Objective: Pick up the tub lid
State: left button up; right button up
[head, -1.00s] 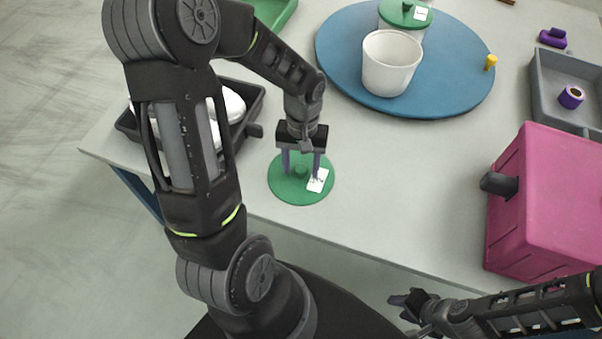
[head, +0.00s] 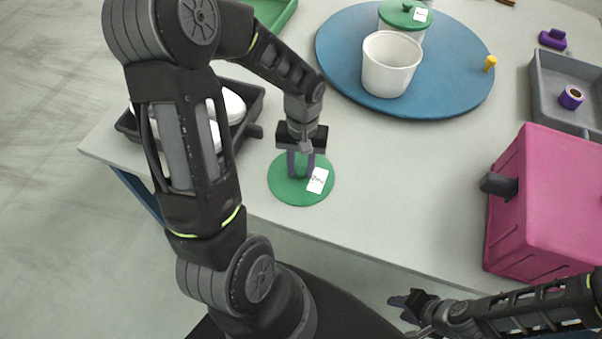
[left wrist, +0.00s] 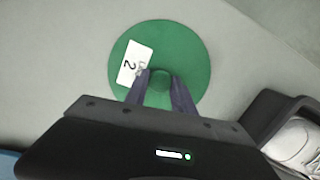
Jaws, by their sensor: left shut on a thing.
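The tub lid (head: 287,191) is a green disc with a white label and a small central knob, lying flat on the table near its front edge. It also shows in the left wrist view (left wrist: 190,52), with the label marked 2. My left gripper (head: 301,174) points down over the lid, its fingers shut on the knob; it also shows in the left wrist view (left wrist: 160,84). An open white tub (head: 390,66) stands on the blue round board. My right gripper (head: 402,302) is at the bottom right, off the table's front edge, its fingers too small to judge.
A blue round board (head: 460,92) also bears a second tub with a green lid (head: 404,14) and a yellow peg (head: 490,62). A dark tray (head: 258,100) with white shoes is at left. A pink box (head: 555,205) and grey tray (head: 545,75) are at right.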

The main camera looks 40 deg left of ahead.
aim_at(301, 168)
pick_arm(q)
grip_shut()
notch_tip(301, 168, up, 10)
jog(key=p, duration=0.1)
jog(key=shift+p, duration=0.3)
dwell(0.7)
jog(key=w+d+r+m+y, duration=0.1)
jog(key=w+d+r+m, duration=0.5)
jog(key=w+d+m, duration=0.5)
jog(key=shift+w+d+r+m, duration=0.15)
jog(key=shift+w+r+m, duration=0.15)
jog(key=shift+r, duration=0.1)
